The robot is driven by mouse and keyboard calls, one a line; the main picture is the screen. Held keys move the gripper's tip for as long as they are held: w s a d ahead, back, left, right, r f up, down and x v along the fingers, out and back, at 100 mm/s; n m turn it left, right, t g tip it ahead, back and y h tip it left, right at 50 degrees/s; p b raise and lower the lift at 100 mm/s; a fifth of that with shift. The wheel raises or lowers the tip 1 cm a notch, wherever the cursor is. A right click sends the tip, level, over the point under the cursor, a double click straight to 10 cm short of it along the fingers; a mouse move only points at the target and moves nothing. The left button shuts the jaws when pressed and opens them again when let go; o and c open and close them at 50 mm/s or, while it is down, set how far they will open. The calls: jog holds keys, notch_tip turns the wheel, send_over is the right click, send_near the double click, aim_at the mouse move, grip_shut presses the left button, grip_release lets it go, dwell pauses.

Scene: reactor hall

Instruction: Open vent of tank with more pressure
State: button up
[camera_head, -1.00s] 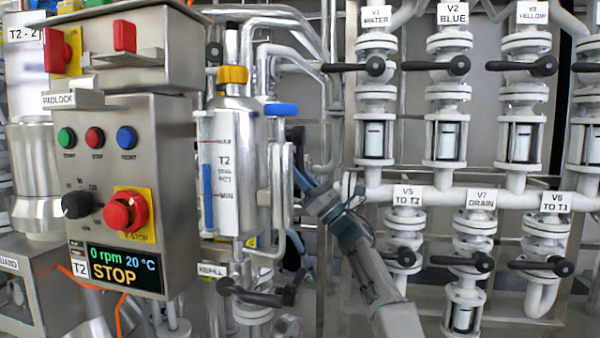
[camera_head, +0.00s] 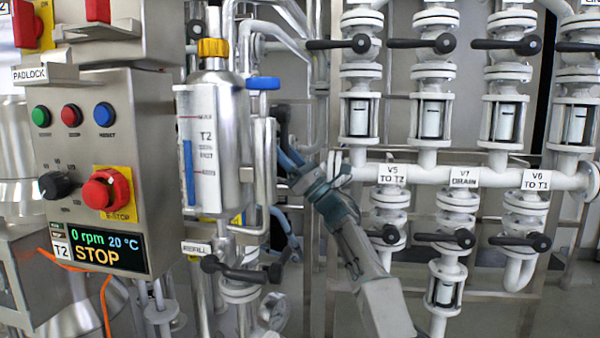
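A small steel tank marked T2 (camera_head: 230,150) stands left of centre with a blue level strip, a yellow cap (camera_head: 213,47) and a blue valve handle (camera_head: 263,83) at its upper right. Which part is the vent cannot be told, and no pressure reading is legible. My arm rises from the bottom centre, and my gripper (camera_head: 286,152) is right of the tank, near its side pipes and below the blue handle. Its fingers are small and partly hidden; I cannot tell whether they are open or touch anything.
The T2 control box (camera_head: 120,165) at left reads 0 rpm, 20 °C, STOP. A black-handled refill valve (camera_head: 240,272) is below the tank. A round gauge (camera_head: 272,311) sits low, its face unreadable. White valve piping (camera_head: 470,176) with black handles fills the right.

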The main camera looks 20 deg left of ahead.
jog(key=shift+b+v, duration=0.85)
jog(key=shift+b, duration=0.05)
jog(key=b+v, duration=0.5)
jog(key=v, duration=0.7)
